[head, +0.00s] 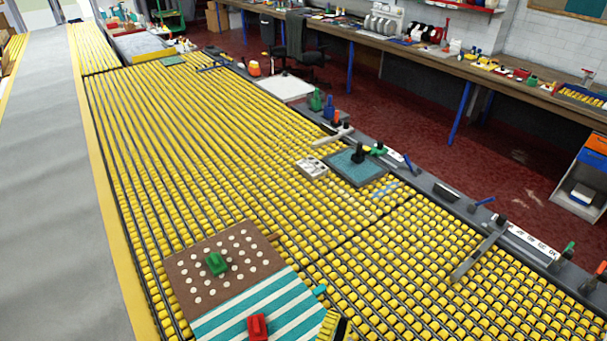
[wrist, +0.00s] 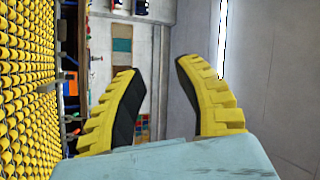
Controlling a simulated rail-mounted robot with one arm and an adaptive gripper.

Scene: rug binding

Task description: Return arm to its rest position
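My gripper (wrist: 157,68) shows in the wrist view with its two yellow ribbed fingers spread apart. The black inner pads face each other, and nothing is between them. The gripper points sideways across the room, with the roller table (wrist: 28,90) along the left of that view. In the head view, a yellow and black ribbed piece at the bottom edge looks like part of a finger of my gripper; the rest of the arm is out of view.
On the roller table (head: 160,130) lie a brown dotted rug piece (head: 190,277) with a green block (head: 216,263) and a teal striped piece (head: 225,319) with a red block (head: 257,327). A teal mat (head: 345,172) and white block (head: 311,168) lie near the far rail. Rollers farther left are clear.

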